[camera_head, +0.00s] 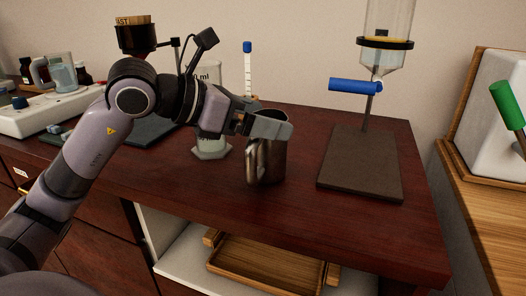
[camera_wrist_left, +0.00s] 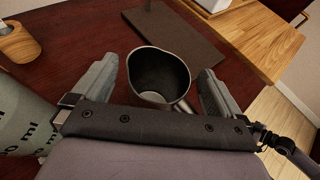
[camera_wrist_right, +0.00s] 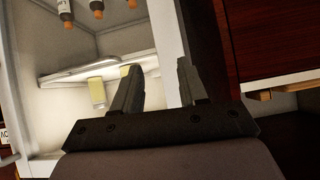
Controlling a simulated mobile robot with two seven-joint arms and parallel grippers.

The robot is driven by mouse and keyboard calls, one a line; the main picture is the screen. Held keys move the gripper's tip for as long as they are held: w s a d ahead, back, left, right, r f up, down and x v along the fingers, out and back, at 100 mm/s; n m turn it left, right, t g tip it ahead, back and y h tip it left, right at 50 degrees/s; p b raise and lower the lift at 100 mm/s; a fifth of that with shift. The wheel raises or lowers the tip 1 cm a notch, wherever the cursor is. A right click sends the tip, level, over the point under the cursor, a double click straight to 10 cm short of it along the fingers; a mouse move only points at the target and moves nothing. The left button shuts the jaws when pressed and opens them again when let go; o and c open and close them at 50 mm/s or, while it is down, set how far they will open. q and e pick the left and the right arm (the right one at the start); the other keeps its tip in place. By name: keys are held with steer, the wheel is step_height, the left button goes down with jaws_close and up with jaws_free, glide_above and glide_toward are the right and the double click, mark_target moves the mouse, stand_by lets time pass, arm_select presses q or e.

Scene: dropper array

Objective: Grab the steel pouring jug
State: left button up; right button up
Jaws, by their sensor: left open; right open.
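The steel pouring jug (camera_head: 267,163) stands upright on the dark red wooden bench, with its handle toward the front left in the head view. My left gripper (camera_head: 268,126) is at the jug's rim. In the left wrist view the jug's open mouth (camera_wrist_left: 160,77) lies between the two open fingers (camera_wrist_left: 157,85), with a small gap to each; its handle points to the lower right there. The jug looks empty. My right gripper (camera_wrist_right: 158,82) is open and empty, low in front of a white cabinet interior, and out of the head view.
A graduated glass cylinder (camera_head: 211,145) stands close to the left of the jug. A stand with a dark base plate (camera_head: 360,165) and a blue-handled glass funnel (camera_head: 388,45) is to the right. A wooden tray (camera_head: 265,268) lies on a shelf below the bench.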

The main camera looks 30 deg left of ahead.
arm_select(q)
steer(key=shift+c, duration=0.3)
steer(key=c, duration=1.5)
steer(key=shift+o, duration=0.2)
step_height(320, 180, up, 20)
steer(key=p, duration=0.7)
